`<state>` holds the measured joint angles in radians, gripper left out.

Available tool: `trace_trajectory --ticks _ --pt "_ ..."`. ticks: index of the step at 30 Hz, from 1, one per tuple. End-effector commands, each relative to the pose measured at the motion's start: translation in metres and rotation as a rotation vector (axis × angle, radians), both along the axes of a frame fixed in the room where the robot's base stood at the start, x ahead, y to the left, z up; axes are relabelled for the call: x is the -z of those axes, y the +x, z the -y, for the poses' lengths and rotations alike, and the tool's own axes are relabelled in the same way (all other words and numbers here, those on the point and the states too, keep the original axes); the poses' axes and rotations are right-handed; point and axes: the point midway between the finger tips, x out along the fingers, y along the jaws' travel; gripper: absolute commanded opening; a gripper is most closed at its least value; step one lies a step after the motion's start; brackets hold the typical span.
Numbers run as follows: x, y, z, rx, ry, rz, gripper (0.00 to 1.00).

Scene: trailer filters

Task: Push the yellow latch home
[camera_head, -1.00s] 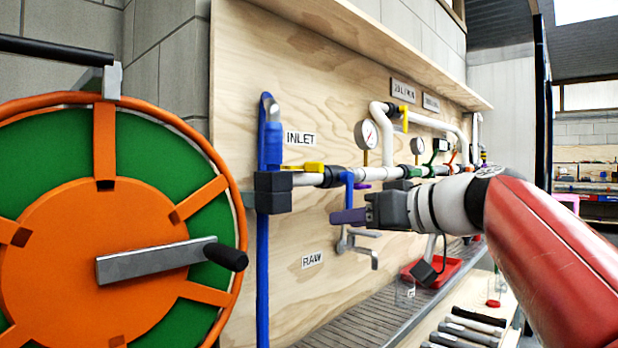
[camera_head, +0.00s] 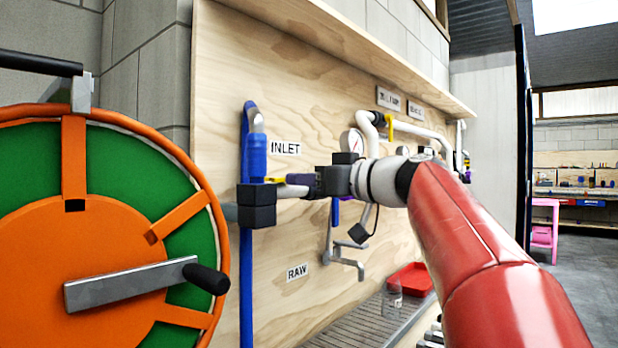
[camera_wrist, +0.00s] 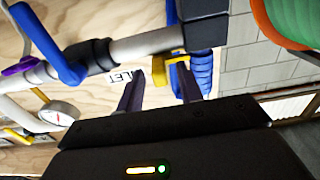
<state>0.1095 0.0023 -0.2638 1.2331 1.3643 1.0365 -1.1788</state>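The yellow latch (camera_head: 275,180) sits on the pipe by the black elbow block (camera_head: 257,206), near the blue hose. In the wrist view the yellow latch (camera_wrist: 172,62) is beside the blue hose end (camera_wrist: 198,75) and level with my fingertips. My gripper (camera_head: 302,182) is at the inlet pipe, just right of the latch, and partly covers the pipe. In the wrist view its two dark purple fingers (camera_wrist: 160,74) stand apart with nothing held between them. The right finger overlaps the latch in the picture; I cannot tell whether they touch.
A large orange and green hose reel (camera_head: 100,230) stands at the left. Pipes and a gauge (camera_head: 351,141) run along the plywood board (camera_head: 230,60). A metal tap (camera_head: 345,255) hangs below the pipe. A red tray (camera_head: 412,280) lies on the grated ledge (camera_head: 345,325).

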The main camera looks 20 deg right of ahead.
Motion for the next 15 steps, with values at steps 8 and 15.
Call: trace_trajectory --ticks 8,15 --pt "0.0002 -0.0001 0.0000 0.000 0.000 0.000 0.25" --pt "0.0002 -0.0003 0.0001 0.000 0.000 0.000 0.00"
